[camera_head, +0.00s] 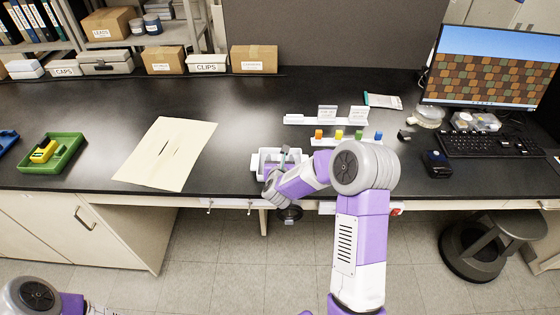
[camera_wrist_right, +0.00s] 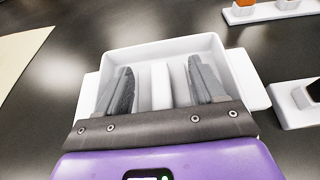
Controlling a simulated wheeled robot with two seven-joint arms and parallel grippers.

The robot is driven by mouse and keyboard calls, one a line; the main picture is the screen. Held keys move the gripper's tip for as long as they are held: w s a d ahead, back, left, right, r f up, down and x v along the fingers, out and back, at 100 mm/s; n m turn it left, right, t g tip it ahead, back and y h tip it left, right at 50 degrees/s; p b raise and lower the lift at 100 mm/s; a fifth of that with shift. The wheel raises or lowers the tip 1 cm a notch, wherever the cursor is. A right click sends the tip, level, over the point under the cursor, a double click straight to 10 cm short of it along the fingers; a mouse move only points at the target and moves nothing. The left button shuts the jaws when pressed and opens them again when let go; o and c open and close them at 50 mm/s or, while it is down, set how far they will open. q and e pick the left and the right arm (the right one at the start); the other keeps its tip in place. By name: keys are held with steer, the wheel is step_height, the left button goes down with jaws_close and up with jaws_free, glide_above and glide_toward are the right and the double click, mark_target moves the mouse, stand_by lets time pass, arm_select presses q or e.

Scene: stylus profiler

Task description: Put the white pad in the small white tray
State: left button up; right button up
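The small white tray (camera_head: 263,153) sits near the bench's front edge in the head view. It fills the middle of the right wrist view (camera_wrist_right: 130,56), an open box with low walls. My right gripper (camera_wrist_right: 160,72) points down into it, its two dark fingers spread apart. A narrow white piece (camera_wrist_right: 161,87) stands between the fingers with a gap on each side. It may be the white pad or a divider of the tray; I cannot tell. In the head view my right wrist hides part of the tray. My left gripper is out of view.
A white rack with coloured pieces (camera_head: 340,139) stands right of the tray, and a white card holder (camera_head: 312,120) behind it. A cream sheet (camera_head: 167,153) lies to the left, then a green tray (camera_head: 66,160). A black mouse (camera_head: 436,163) and keyboard (camera_head: 488,145) are at right.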

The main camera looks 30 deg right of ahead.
steer(key=o, duration=0.3)
steer(key=shift+r+p, duration=0.4)
steer(key=shift+p, duration=0.2)
steer(key=shift+s+a+r+p, duration=0.3)
steer(key=shift+s+r+p, duration=0.1)
steer(key=shift+r+p, duration=0.15)
steer(key=v, duration=1.1)
steer(key=shift+f, duration=0.2)
